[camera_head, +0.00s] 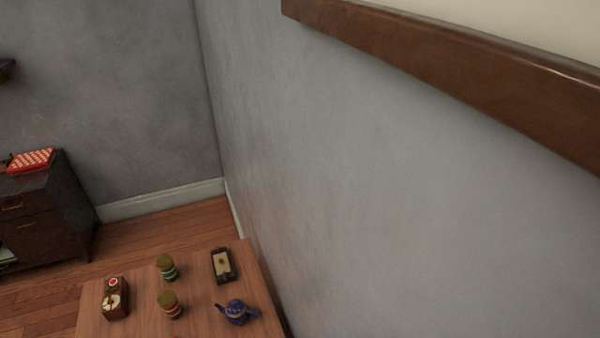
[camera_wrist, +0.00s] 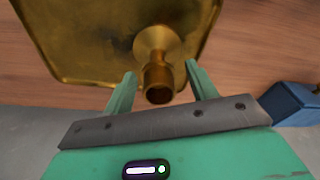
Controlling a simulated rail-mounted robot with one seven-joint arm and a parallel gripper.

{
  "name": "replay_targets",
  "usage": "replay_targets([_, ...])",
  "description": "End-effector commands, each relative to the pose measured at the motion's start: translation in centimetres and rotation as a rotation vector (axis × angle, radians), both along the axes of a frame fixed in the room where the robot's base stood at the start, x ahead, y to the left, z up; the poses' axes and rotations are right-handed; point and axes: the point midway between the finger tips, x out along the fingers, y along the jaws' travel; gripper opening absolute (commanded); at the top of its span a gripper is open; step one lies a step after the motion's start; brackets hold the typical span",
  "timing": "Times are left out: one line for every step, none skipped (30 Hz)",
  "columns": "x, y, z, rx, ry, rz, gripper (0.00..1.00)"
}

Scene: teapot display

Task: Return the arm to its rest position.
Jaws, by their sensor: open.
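My gripper (camera_wrist: 160,70) shows in the wrist view, with its two green fingers apart. A brass stem with a round, dark end (camera_wrist: 158,84) lies between or just beyond the fingers. It rises from a square brass plate with a raised rim (camera_wrist: 85,70). I cannot tell whether the fingers touch the stem. My gripper and arm do not show in the head view. A blue teapot (camera_head: 236,312) stands on the wooden table (camera_head: 205,300) in the head view.
The table also holds two lidded jars (camera_head: 166,267) (camera_head: 170,305), a dark rectangular tray (camera_head: 221,265) and a small brown box (camera_head: 114,298). A grey wall (camera_head: 400,220) rises close at the table's right. A blue object (camera_wrist: 292,102) is cut off at the wrist view's right edge.

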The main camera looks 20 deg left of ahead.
Motion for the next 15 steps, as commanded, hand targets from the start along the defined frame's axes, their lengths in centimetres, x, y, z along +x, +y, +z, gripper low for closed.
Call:
replay_targets([0.0,0.0,-0.4,0.0,0.001,0.001,0.57])
replay_targets([0.0,0.0,-0.8,0.0,0.001,0.001,0.57])
replay_targets([-0.1,0.0,-1.0,0.0,0.0,0.0,0.57])
replay_targets([-0.1,0.1,0.0,0.0,-0.001,-0.001,0.57])
replay_targets([-0.1,0.1,0.8,0.001,-0.002,-0.001,0.57])
replay_targets([-0.2,0.2,1.7,0.001,-0.003,-0.001,0.57])
replay_targets([-0.4,0.2,2.4,0.0,-0.001,-0.001,0.57])
replay_targets([-0.5,0.3,3.2,0.001,-0.002,-0.001,0.57])
replay_targets([-0.6,0.4,4.1,0.001,-0.002,-0.001,0.57])
replay_targets([-0.7,0.4,4.8,0.001,-0.003,-0.001,0.57])
replay_targets([-0.8,0.4,5.5,0.001,-0.002,-0.002,0.57])
replay_targets([-0.9,0.5,6.5,0.001,-0.002,-0.002,0.57])
replay_targets([-1.0,0.6,7.2,0.001,-0.002,-0.002,0.57])
replay_targets([-1.1,0.7,7.9,0.002,-0.003,-0.002,0.57])
replay_targets([-1.2,0.7,8.8,0.002,-0.003,-0.002,0.57])
